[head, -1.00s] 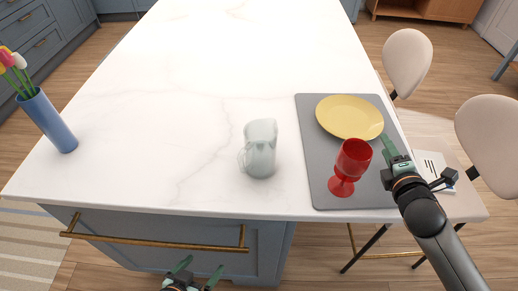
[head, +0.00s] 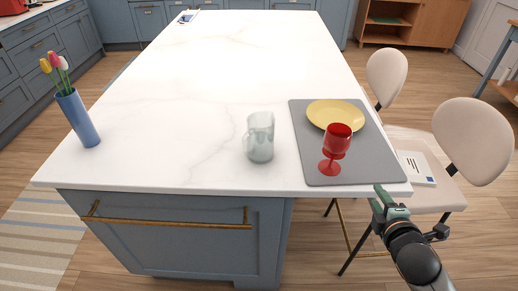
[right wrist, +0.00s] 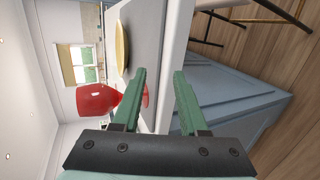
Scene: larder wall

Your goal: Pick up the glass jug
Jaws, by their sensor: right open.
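The clear glass jug (head: 260,137) stands upright on the white marble island top (head: 190,110), left of the grey placemat, with its handle on its left side. My right gripper (head: 384,198) is open and empty at the island's front right corner, to the right of the jug and apart from it. Its two green fingers show spread in the right wrist view (right wrist: 160,101), with nothing between them. The jug cannot be made out in the right wrist view. My left gripper is not in view.
A red goblet (head: 337,140) stands on the grey placemat (head: 310,168), between the jug and my right gripper. A yellow plate (head: 335,113) lies behind it. A blue vase (head: 77,118) with tulips stands at the left edge. Chairs (head: 472,140) stand right. The countertop around the jug is clear.

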